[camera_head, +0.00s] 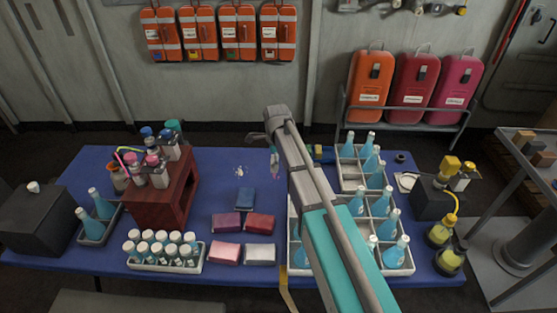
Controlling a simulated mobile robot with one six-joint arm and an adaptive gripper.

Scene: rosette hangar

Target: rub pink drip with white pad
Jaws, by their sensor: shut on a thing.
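The white pad (260,254) lies flat on the blue table near its front edge, right of a pink pad (225,253). Small pale spots (240,171) mark the cloth at the back middle; their colours are too small to tell apart, so I cannot pick out a pink drip for certain. My gripper (273,150) is over the back of the table, right of these spots and well away from the white pad. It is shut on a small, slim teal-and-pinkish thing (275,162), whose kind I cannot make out. My arm hides part of the table.
Blue (245,199), purple (226,223) and red (260,224) pads lie behind the white one. A brown rack (174,196) and a tray of vials (193,262) stand left. White crates (401,262) of blue flasks stand right. The table's back middle is mostly clear.

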